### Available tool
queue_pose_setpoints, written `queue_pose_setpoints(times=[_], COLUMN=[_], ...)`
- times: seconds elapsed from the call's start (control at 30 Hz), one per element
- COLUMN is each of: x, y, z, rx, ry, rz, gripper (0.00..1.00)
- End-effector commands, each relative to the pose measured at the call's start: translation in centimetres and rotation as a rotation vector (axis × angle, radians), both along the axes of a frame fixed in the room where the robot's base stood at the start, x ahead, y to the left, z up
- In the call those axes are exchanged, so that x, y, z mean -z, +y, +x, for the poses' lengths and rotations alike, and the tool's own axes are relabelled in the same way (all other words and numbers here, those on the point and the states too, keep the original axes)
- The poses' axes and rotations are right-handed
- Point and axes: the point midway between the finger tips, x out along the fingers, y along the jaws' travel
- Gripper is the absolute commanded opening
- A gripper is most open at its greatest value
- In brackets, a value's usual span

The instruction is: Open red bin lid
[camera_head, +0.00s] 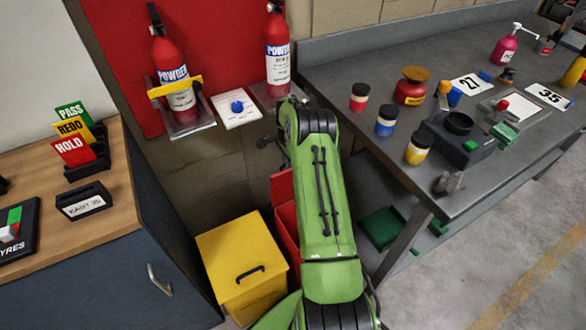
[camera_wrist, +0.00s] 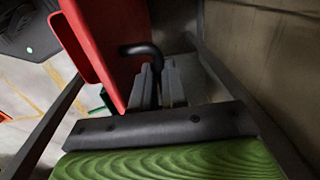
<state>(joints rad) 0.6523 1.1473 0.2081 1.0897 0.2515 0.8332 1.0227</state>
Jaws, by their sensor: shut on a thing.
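The red bin (camera_head: 287,232) stands just right of the yellow bin, mostly hidden behind my green arm in the head view. Its red lid (camera_head: 282,187) shows as a panel tilted up above the bin. In the wrist view the red lid (camera_wrist: 112,40) fills the upper left, with a black handle (camera_wrist: 143,50) on its face. My gripper (camera_wrist: 160,72) is shut on the black handle. In the head view my gripper is hidden behind my arm.
A yellow bin (camera_head: 240,262) with a closed lid stands left of the red bin. A wooden-topped cabinet (camera_head: 120,215) is further left, and a metal workbench (camera_head: 330,72) is at right. Fire extinguishers (camera_head: 175,75) hang on the wall above.

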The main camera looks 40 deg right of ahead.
Motion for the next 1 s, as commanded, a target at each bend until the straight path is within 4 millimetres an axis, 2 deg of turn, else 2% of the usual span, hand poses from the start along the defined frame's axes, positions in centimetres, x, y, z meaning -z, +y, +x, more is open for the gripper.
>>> queue_pose_setpoints(times=[0.07,0.33,0.8,0.83,1.0], x=[0.9,1.0,1.0,1.0,0.9], y=[0.2,0.0,-0.1,-0.1,-0.2], z=[0.3,1.4,1.5,1.5,1.5], rx=[0.001,0.003,0.002,0.002,0.003], ry=[0.012,0.016,0.019,0.019,0.015], rz=[0.009,0.011,0.013,0.013,0.010], gripper=[0.00,0.00,0.00,0.15,0.38])
